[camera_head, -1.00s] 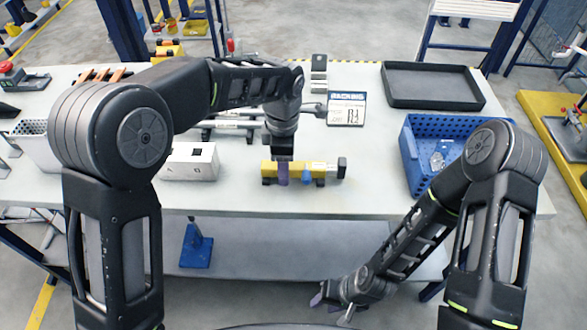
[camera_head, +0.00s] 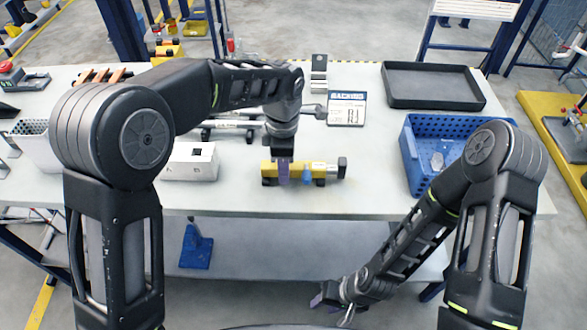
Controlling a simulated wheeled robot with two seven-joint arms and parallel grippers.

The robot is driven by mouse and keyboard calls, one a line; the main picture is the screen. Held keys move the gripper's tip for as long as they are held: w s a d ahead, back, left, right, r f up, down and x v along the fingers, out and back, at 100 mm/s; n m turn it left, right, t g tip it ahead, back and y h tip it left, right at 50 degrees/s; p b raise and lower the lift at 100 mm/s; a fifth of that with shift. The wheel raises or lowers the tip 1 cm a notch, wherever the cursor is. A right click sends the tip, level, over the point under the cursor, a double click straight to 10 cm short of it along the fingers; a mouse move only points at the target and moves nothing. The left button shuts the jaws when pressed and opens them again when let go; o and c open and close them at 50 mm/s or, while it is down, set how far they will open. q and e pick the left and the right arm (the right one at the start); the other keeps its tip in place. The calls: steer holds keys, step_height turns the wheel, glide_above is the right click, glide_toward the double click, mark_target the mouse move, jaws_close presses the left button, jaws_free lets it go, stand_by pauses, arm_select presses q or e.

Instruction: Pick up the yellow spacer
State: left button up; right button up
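The yellow spacer (camera_head: 268,169) lies along the front part of the grey-white table. It is a yellow block with a silver and black end piece on its right and a small blue part at its front. My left gripper (camera_head: 283,172) points down over it, with a purple fingertip against its front side. The far finger is hidden, so I cannot tell whether it grips the spacer. My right gripper (camera_head: 331,306) hangs low in front of the table, apart from the spacer. Its fingertips look spread and empty.
A white box (camera_head: 190,162) stands left of the spacer. A blue crate (camera_head: 418,165) and a black tray (camera_head: 433,101) are at the right. A labelled card (camera_head: 346,109) and a metal rod assembly (camera_head: 228,125) lie behind. The table between spacer and crate is clear.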

arm_select(q)
jaws_close()
stand_by(0.6)
steer(key=shift+r, duration=0.25)
step_height(320, 180, up, 10)
steer(key=shift+b, duration=0.45)
steer(key=shift+f, duration=0.1)
steer(key=shift+f+b, duration=2.9)
steer(key=shift+f, duration=1.65)
steer(key=shift+f+b, duration=0.35)
steer(key=shift+f, duration=0.25)
